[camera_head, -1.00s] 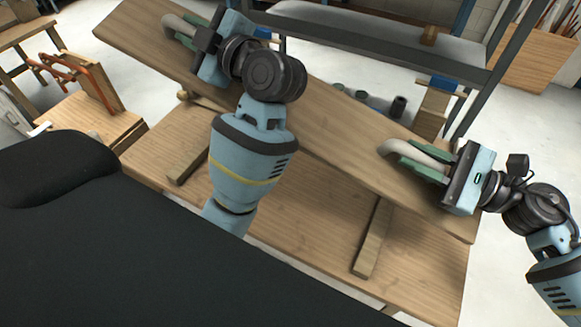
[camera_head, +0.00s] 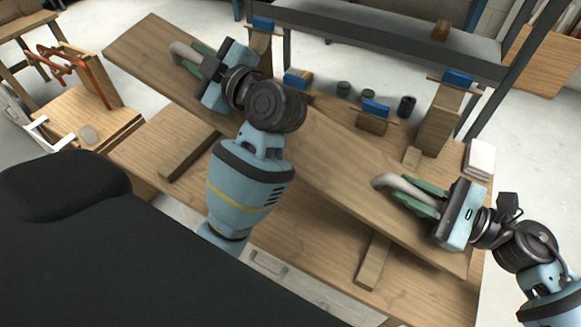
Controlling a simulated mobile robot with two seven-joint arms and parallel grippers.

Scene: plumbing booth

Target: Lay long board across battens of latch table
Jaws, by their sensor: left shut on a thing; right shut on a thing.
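The long board (camera_head: 330,150) spans the latch table (camera_head: 150,145) diagonally, from upper left to lower right. Two pale curved handles stand on it. My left gripper (camera_head: 190,58) is shut on the left handle (camera_head: 181,50) near the far left end. My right gripper (camera_head: 408,193) is shut on the right handle (camera_head: 392,182) near the right end. The near ends of the left batten (camera_head: 190,157) and right batten (camera_head: 372,264) stick out from under the board. The board hides their middles. I cannot tell whether the board touches them.
Behind the board are blue-topped wooden blocks (camera_head: 373,118), dark cylinders (camera_head: 406,106), a tall wooden post (camera_head: 440,118) and a white stack (camera_head: 479,158). A grey shelf frame (camera_head: 390,40) stands beyond.

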